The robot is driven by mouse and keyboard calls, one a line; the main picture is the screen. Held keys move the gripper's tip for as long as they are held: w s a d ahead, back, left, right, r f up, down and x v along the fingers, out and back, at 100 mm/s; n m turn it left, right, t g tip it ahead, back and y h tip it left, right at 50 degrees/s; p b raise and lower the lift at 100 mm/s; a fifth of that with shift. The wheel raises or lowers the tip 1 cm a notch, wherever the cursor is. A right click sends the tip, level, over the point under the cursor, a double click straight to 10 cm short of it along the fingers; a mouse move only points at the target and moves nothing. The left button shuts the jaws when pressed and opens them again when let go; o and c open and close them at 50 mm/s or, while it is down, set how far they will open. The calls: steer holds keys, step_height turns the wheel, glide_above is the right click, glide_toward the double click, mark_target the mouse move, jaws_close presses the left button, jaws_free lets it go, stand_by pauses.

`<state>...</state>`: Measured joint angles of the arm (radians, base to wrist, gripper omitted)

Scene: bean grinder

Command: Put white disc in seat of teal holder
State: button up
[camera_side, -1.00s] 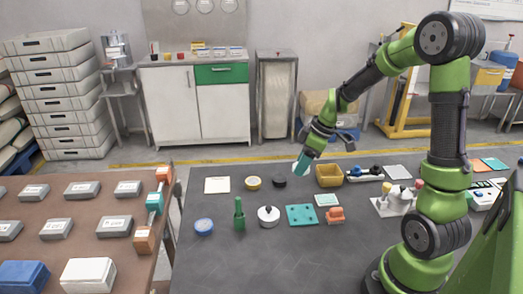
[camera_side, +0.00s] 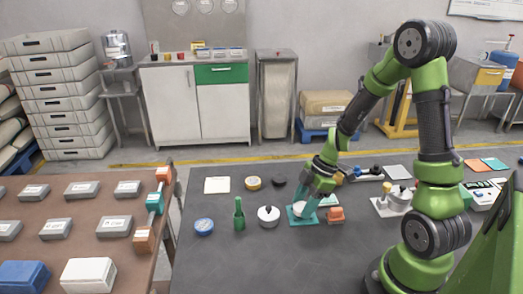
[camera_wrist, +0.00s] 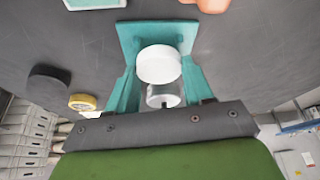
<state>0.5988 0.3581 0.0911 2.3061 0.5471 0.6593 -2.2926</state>
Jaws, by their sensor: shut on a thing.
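The white disc (camera_wrist: 159,65) is between the teal fingers of my gripper (camera_wrist: 160,75), which is shut on it. It also shows as a white round shape at the fingertips in the side view (camera_side: 299,208). The teal holder (camera_wrist: 129,38) is a flat square plate lying on the table directly beyond the disc. In the side view, the holder (camera_side: 302,221) is under my gripper (camera_side: 305,205), partly covered by the fingers and disc. The disc hides the holder's seat, and I cannot tell whether it touches the holder.
An orange block (camera_side: 336,215) and a pale card (camera_side: 329,201) lie close right of the holder. A white knobbed round piece (camera_side: 268,216) and a green bottle (camera_side: 239,215) stand left. A dark disc (camera_side: 278,181) lies behind. The table's front (camera_side: 270,265) is clear.

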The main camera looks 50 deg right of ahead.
steer(key=shift+f, duration=0.35)
steer(key=shift+f, duration=0.15)
steer(key=o, duration=1)
steer(key=shift+o, duration=0.2)
steer(key=v, duration=1.1)
steer(key=s+a+r+m+t+h, duration=0.1)
steer(key=s+a+r+m+t, duration=0.1)
steer(key=a+r+m, duration=0.4)
steer(key=s+a+r+m+t, duration=0.2)
steer(key=a+r+m, duration=0.5)
steer(key=a+m, duration=0.2)
steer(key=shift+s+a+r+t+h, duration=0.2)
steer(key=shift+s+t+h, duration=0.1)
steer(key=shift+h, duration=0.1)
